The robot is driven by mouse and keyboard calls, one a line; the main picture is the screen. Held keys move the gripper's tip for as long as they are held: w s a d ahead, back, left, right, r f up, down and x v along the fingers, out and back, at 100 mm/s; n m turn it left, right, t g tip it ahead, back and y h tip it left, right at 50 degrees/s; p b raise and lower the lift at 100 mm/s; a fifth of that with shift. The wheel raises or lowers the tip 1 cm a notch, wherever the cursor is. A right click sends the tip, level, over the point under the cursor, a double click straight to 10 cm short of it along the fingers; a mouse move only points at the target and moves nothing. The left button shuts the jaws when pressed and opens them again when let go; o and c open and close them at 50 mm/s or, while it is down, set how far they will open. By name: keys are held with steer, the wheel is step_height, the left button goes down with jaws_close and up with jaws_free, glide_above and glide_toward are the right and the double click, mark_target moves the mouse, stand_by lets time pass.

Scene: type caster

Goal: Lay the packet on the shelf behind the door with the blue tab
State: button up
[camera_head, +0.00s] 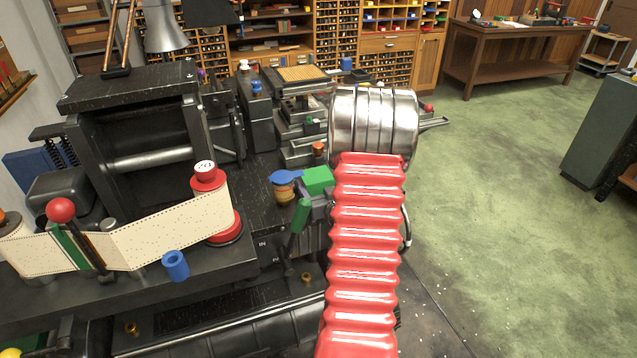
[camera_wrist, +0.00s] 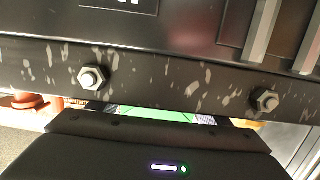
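In the wrist view, a dark body with small lights (camera_wrist: 168,167) lies along the bottom edge and appears to be part of my gripper (camera_wrist: 150,126). Its fingertips are hidden, so I cannot tell whether they are open or shut. A narrow green strip (camera_wrist: 150,113) shows between it and a black panel; I cannot tell what it is. The worn black panel (camera_wrist: 160,75) is very close and carries two hex bolts. I cannot make out the packet, the shelf or a door with a blue tab in either view.
In the head view, a black casting machine (camera_head: 130,125) stands at the left and middle. A punched paper strip (camera_head: 170,230) runs across its front to a red spool (camera_head: 207,178). A green block (camera_head: 317,180) sits beside a flat blue piece (camera_head: 285,177). Open green floor (camera_head: 490,200) lies right.

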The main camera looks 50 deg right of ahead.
steer(key=o, duration=0.4)
steer(key=shift+r, duration=0.1)
steer(key=v, duration=1.2)
steer(key=shift+s, duration=0.1)
steer(key=shift+o, duration=0.5)
